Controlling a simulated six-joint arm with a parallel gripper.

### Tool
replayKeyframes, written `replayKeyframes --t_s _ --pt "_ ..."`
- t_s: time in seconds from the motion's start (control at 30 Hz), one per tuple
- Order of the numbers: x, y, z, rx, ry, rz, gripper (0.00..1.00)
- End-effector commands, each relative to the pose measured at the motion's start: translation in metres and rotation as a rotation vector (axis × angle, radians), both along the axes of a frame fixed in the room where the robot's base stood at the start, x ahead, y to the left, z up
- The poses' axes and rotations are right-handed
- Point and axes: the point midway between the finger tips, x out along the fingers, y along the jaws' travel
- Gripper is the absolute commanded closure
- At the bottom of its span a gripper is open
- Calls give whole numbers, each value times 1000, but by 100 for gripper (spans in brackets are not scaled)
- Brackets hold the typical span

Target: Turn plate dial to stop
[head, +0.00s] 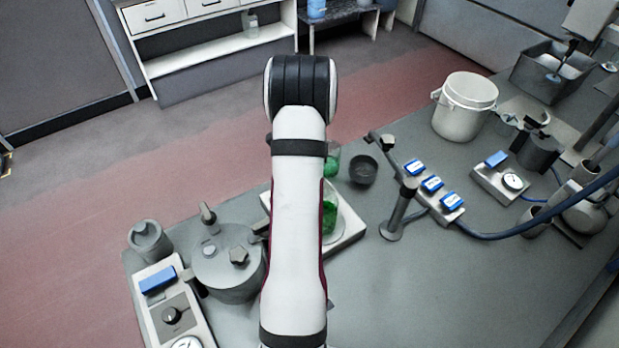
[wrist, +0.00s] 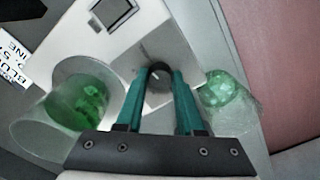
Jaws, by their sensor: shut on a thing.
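The plate dial (wrist: 158,69) is a small dark round knob on the pale front face of the white plate unit (wrist: 185,28) in the wrist view. My gripper (wrist: 161,78) has its two teal fingers on either side of the dial, shut on it. The dial's mark and the stop are not readable. In the head view my arm covers the gripper and dial; only part of the plate unit (head: 352,237) shows.
Clear vessels with green contents stand close on both sides of my fingers, left (wrist: 88,98) and right (wrist: 226,92). In the head view, a lidded grey pot (head: 228,270) is left of my arm. A dark cup (head: 363,170) and a clamp stand (head: 392,228) are right.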

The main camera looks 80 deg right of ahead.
Motion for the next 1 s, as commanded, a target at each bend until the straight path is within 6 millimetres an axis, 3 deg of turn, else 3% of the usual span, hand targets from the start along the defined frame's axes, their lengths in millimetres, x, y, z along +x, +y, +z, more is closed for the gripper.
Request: replayKeyframes --t_s 1.0 --pt "0 0 1 -1 0 925 100"
